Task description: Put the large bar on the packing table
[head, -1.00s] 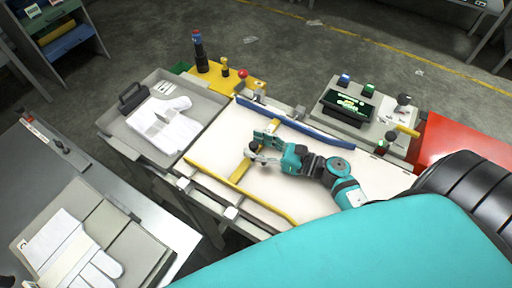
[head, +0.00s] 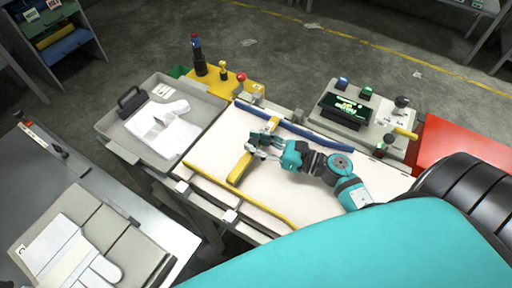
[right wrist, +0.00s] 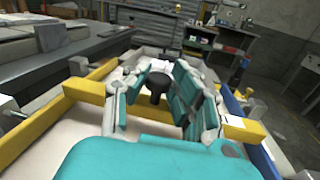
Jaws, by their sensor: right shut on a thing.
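The large bar is a yellow bar (head: 238,169) above the white work surface (head: 295,196) in the head view. It also crosses the right wrist view, where its left end (right wrist: 86,91) and right end (right wrist: 243,130) stick out on either side of my fingers. My right gripper (head: 264,143) is shut on its middle, and the fingers (right wrist: 160,82) hide that part. The bar seems raised off the white surface, but the gap is hard to judge. A grey table (head: 176,243) stands at the lower left; I cannot tell whether it is the packing table. My left gripper is not in view.
A blue rail (head: 300,130) and a yellow rail (head: 215,184) edge the white surface. A grey tray with a white glove (head: 160,127) adjoins it. A control box (head: 345,108) and red panel (head: 465,139) are at the right. Another white glove (head: 65,250) lies on the grey table.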

